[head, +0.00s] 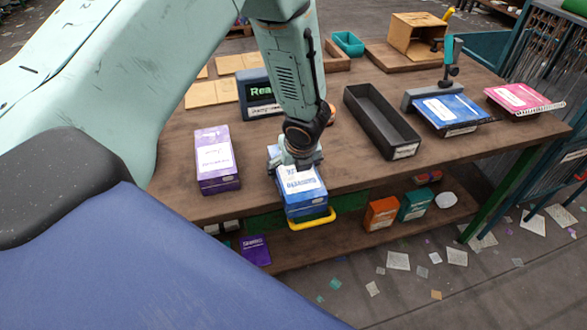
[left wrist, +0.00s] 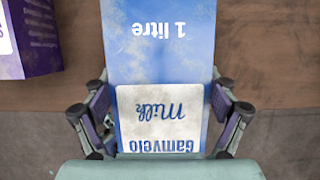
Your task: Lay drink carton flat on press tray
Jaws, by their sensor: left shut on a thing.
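A blue drink carton (head: 306,197) with a white label is in my left gripper (head: 300,160), at the table's front edge in the head view. In the left wrist view the carton (left wrist: 160,65) reads "1 litre" and "Milk", and the fingers of my left gripper (left wrist: 160,115) are shut on its two sides. Its lower end is hidden, so I cannot tell whether it touches anything. A long, dark, open tray (head: 366,99) lies right of the arm; no label reads as press tray. My right gripper is not in view.
A purple carton (head: 214,160) stands left of my gripper. A blue pack (head: 450,112) and a pink pack (head: 523,99) lie at the right. A yellow handle (head: 312,221) shows below the blue carton. Bare wooden tabletop (head: 350,160) lies between gripper and dark tray.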

